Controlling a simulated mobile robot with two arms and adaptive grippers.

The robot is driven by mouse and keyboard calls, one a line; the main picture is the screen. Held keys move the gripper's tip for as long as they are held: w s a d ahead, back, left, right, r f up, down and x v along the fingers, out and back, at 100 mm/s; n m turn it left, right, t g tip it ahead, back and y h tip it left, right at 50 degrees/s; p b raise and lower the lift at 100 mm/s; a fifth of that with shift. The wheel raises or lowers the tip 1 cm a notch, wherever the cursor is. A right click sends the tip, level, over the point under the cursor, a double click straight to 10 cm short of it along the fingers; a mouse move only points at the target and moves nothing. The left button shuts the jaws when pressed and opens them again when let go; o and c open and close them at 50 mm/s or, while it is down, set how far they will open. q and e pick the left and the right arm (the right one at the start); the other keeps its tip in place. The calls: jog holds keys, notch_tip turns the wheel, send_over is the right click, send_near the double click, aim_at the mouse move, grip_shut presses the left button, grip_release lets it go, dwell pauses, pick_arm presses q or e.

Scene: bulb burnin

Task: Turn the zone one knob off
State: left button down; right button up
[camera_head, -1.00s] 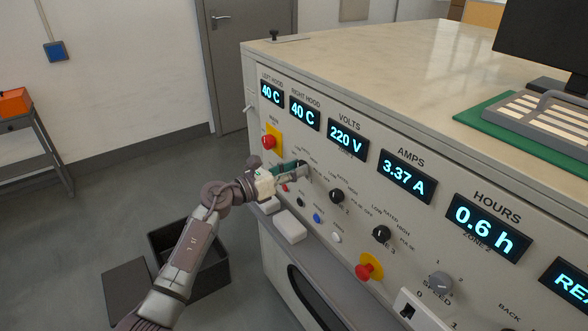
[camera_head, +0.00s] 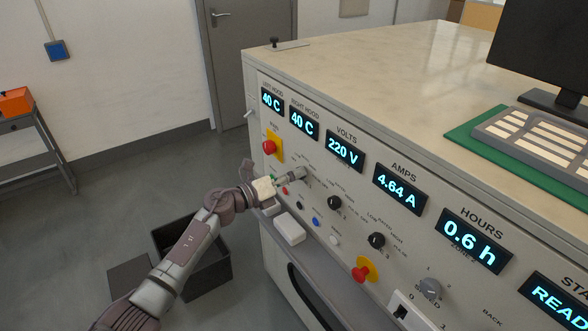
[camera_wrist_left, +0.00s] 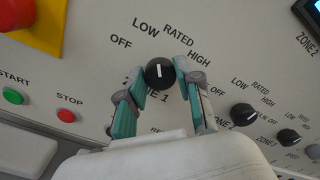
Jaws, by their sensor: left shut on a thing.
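The zone one knob (camera_wrist_left: 159,72) is black and round with a white pointer line. In the left wrist view its line points nearly straight up, between the LOW and RATED labels, with OFF to the upper left. My left gripper (camera_wrist_left: 161,78) is shut on this knob, one finger on each side. In the head view my left gripper (camera_head: 299,174) reaches in from the left against the panel and hides the knob. The amps display (camera_head: 400,189) reads 4.64 A. My right gripper is not in view.
The zone two knob (camera_head: 334,202) and zone three knob (camera_head: 376,241) sit to the right on the sloping panel. A red emergency button (camera_head: 269,147) is at the upper left. Start (camera_wrist_left: 13,96) and stop (camera_wrist_left: 67,115) buttons lie close to the left finger.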

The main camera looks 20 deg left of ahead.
pick_arm(q)
jog(key=n+p, duration=0.4)
jog(key=n, duration=0.4)
jog(key=shift+n+p, duration=0.35)
jog(key=shift+n, duration=0.05)
jog(key=shift+f, duration=0.1)
jog(key=c, duration=0.8)
grip_release()
jog(key=shift+a, duration=0.1)
jog(key=shift+o, duration=0.2)
jog(key=v, duration=1.2)
